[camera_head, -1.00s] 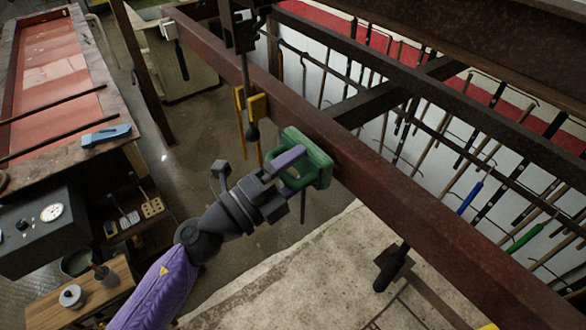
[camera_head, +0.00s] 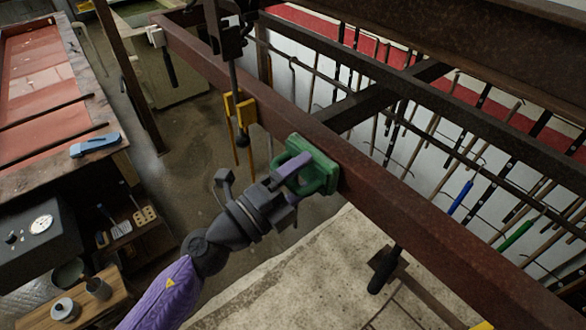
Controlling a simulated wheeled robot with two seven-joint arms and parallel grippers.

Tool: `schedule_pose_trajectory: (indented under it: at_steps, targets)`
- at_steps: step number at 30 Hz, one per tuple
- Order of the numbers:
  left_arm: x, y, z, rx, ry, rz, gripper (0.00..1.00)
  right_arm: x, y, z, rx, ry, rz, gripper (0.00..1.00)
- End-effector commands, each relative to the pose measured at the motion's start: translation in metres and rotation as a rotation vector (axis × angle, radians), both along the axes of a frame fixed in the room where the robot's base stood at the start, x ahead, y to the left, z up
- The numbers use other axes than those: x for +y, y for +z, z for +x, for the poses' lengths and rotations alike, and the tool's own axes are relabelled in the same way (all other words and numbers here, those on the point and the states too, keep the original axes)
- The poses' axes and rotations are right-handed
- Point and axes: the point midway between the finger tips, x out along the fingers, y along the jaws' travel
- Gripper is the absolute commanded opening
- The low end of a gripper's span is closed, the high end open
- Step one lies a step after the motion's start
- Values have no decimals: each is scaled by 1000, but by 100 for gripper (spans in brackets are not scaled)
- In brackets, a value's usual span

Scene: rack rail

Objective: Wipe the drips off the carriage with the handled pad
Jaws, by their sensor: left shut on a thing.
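A green handled pad (camera_head: 325,164) is in my left gripper (camera_head: 292,172). The gripper is shut on the pad's handle, with one purple finger showing across it. The pad's flat back lies up against the near side of a long rust-red beam (camera_head: 410,208), which looks to be part of the carriage; whether it presses on the beam I cannot tell. The pad hides the beam face behind it. I cannot make out any drips on the visible beam. My right gripper is not in view.
A yellow bracket (camera_head: 246,111) hangs on the beam left of the pad. A black handle (camera_head: 383,272) hangs below the beam to the right. Hooked rods fill the rack behind. A bench with a blue tool (camera_head: 95,145) stands at left.

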Motion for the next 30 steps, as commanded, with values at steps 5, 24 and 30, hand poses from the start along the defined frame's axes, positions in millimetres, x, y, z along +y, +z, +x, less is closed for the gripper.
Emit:
schedule_pose_trajectory:
  at_steps: [5, 24, 30]
  targets:
    - [-10, 0, -17, 1, -1, 0, 37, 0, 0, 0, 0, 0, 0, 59]
    - [7, 0, 16, 0, 1, -1, 37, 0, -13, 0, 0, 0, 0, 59]
    - [7, 1, 16, 0, 1, -1, 37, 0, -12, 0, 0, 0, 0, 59]
